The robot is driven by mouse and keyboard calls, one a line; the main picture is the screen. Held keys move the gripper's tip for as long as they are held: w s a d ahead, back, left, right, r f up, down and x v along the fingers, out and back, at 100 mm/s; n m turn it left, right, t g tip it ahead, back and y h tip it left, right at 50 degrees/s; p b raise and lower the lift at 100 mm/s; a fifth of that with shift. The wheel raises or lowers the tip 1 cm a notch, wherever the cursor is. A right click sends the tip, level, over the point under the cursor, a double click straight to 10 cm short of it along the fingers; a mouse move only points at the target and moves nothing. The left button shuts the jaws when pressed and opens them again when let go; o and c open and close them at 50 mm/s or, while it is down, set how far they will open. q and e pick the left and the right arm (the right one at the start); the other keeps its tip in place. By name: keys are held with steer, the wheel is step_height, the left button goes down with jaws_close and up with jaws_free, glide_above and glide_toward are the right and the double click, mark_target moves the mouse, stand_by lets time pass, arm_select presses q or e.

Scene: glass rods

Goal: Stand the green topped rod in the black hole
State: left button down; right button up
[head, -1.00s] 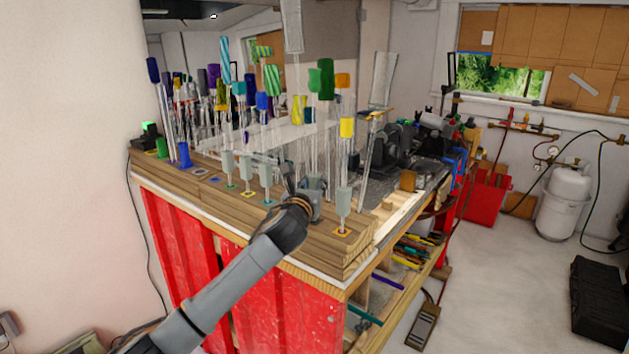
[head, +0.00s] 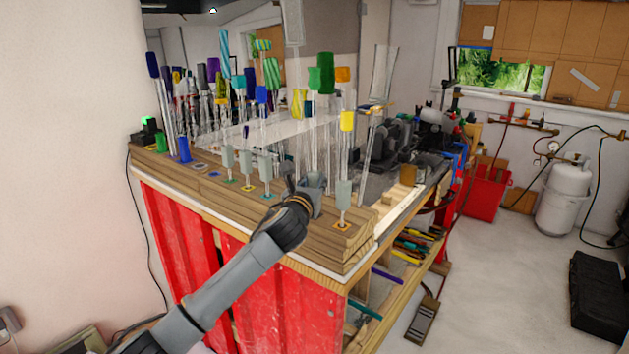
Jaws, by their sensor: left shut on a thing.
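My left gripper (head: 308,188) is at the front edge of the wooden block, with its arm reaching up from the lower left. It is shut, and its fingertips are partly hidden by its own body. A clear rod with a green top (head: 314,80) rises straight above it and looks upright in its grasp. The rod's lower end is hidden. A darker green top (head: 327,73) stands close behind it on the right. Small ringed holes (head: 200,166) line the block's front left; I cannot tell surely which one is black. My right gripper is not in view.
Many clear rods with coloured tops crowd the wooden block (head: 355,245). Grey-based pieces stand along the front edge, and a blue piece (head: 184,149) is at the left.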

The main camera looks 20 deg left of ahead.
arm_select(q)
steer(key=c, duration=1)
jaws_free()
steer(key=shift+c, duration=0.2)
steer(key=shift+f, duration=0.1)
